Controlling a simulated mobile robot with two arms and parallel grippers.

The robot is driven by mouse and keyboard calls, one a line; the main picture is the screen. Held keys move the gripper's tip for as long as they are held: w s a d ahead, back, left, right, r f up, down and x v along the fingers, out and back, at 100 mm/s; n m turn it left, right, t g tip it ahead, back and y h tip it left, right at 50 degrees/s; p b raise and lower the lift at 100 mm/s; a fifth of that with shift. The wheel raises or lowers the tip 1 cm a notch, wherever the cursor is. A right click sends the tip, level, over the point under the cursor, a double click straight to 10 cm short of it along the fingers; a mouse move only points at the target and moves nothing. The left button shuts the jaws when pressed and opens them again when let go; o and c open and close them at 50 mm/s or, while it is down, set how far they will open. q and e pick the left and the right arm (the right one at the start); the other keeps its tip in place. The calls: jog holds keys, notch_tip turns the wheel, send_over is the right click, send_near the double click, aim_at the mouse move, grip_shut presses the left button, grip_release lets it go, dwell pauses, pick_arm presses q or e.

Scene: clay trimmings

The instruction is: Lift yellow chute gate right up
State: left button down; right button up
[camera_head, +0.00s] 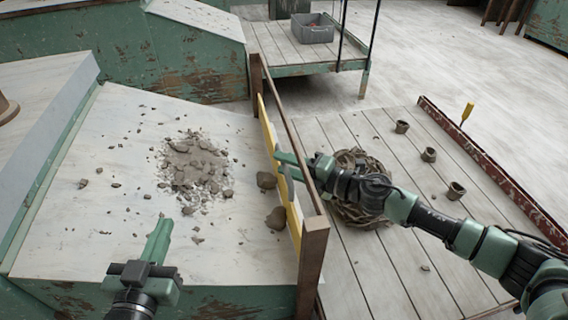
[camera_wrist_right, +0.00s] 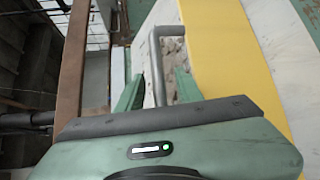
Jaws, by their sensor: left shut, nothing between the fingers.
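The yellow chute gate (camera_head: 294,228) stands along the right edge of the pale sloped board, between wooden posts. It also shows as a broad yellow band in the right wrist view (camera_wrist_right: 235,50). A grey bar handle (camera_wrist_right: 156,68) shows in that view, in front of the gate. My right gripper (camera_wrist_right: 158,88) is open, with its green fingers apart on either side of the handle bar. In the head view the right gripper (camera_head: 284,164) reaches the gate from the right. My left gripper (camera_head: 160,238) is shut and empty over the lower board.
Clay crumbs (camera_head: 195,165) are heaped mid-board. Two larger lumps (camera_head: 266,180) (camera_head: 277,218) lie close to the gate. A wooden rail (camera_head: 283,105) runs beside it. Several small pots (camera_head: 429,154) and a coiled bundle (camera_head: 352,160) sit on the right-hand planks.

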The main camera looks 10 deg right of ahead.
jog(key=shift+w+a, duration=0.15)
jog(key=shift+w, duration=0.05)
jog(key=shift+c, duration=0.4)
grip_shut()
dwell(1.0)
